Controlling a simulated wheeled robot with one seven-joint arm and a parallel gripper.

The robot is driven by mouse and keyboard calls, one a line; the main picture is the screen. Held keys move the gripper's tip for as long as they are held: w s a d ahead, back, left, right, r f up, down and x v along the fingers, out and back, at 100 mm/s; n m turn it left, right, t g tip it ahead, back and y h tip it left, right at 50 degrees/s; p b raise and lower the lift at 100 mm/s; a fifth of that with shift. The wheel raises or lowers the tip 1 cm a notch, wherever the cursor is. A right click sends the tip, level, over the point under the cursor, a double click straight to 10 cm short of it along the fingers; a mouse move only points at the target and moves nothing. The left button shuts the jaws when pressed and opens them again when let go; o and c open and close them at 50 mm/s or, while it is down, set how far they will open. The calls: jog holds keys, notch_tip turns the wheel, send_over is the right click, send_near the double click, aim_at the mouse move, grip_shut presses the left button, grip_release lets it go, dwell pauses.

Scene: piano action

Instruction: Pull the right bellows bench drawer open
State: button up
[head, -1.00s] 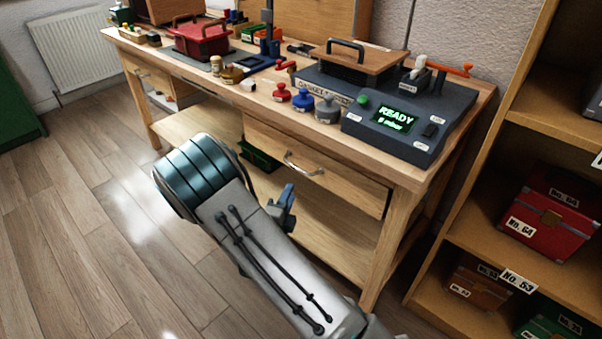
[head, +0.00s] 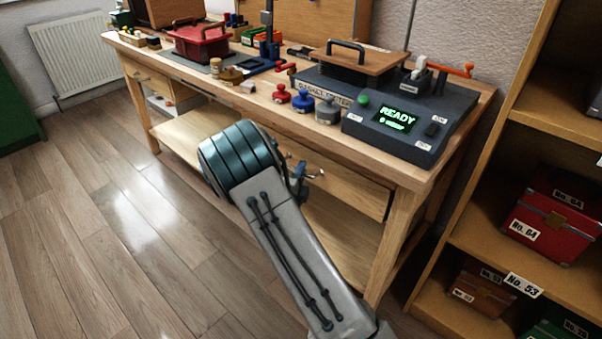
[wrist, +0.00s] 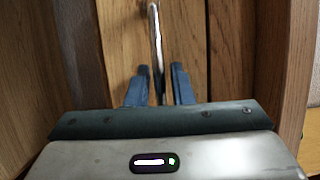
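The right bellows bench drawer (head: 362,194) is the wooden front under the right part of the bench, and it looks flush with the frame. My arm hides its left part. Its metal handle (head: 318,174) shows just past my gripper (head: 298,178). In the wrist view the handle (wrist: 155,40) is a thin bar against the wooden front. It runs down between the two blue fingers of my gripper (wrist: 160,85). The fingers are apart, with a visible gap on each side of the bar.
The bench top (head: 240,90) holds stoppers, a red box (head: 198,43) and a grey console (head: 405,125) reading READY. A shelf unit (head: 480,243) with labelled cases stands at the right. The floor (head: 110,220) to the left is clear.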

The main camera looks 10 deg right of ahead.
grip_shut()
jog(key=shift+s+a, duration=0.1)
jog(key=shift+a, duration=0.05)
